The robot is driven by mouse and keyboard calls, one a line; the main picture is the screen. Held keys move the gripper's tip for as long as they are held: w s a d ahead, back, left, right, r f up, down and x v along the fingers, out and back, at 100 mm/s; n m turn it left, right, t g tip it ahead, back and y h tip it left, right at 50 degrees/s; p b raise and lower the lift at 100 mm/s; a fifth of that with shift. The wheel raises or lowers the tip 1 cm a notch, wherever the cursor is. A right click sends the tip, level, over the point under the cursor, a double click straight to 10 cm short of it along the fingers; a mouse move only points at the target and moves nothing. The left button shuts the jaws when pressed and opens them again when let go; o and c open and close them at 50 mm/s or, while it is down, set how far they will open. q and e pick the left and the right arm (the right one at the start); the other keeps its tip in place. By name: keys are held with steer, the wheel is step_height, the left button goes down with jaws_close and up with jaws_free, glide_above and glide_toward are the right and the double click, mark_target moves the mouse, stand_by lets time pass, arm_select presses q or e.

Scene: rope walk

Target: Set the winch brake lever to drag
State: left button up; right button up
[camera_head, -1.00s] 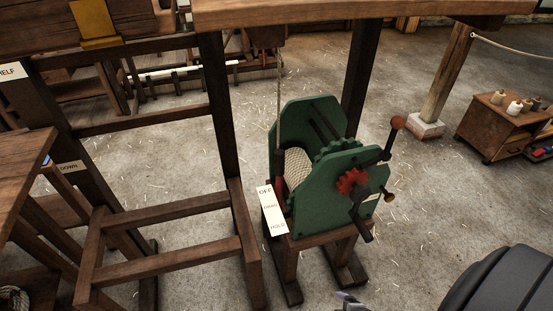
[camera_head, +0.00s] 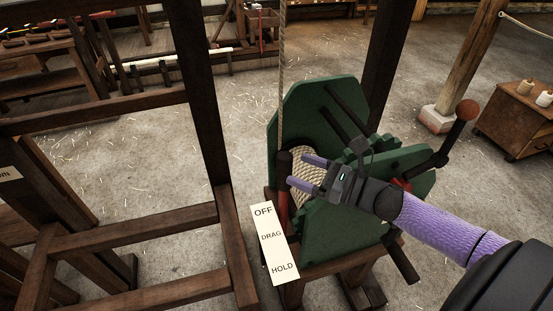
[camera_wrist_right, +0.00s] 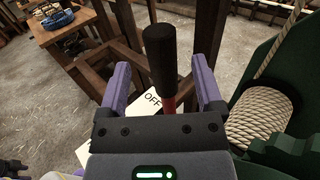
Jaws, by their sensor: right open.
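The winch (camera_head: 325,105) has green side plates and a drum (camera_head: 305,160) wound with pale rope. Its brake lever (camera_head: 283,188) has a black grip on a red shaft and stands near the OFF end of a white label plate (camera_head: 274,252) reading OFF, DRAG, HOLD. My right gripper (camera_head: 300,171) is open, its purple fingers pointing left at the lever. In the right wrist view the lever's black grip (camera_wrist_right: 160,58) stands between the two spread fingers, with no clear contact. The lever's foot is partly hidden.
Dark wooden frame posts (camera_head: 198,90) stand left of and behind the winch. A crank handle with a brown knob (camera_head: 467,110) sticks up on the right side of the winch. A small wooden cabinet (camera_head: 515,115) stands at far right. Open floor lies behind.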

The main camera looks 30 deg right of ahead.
steer(key=x, duration=0.6)
steer(key=shift+w, duration=0.25)
jaws_close()
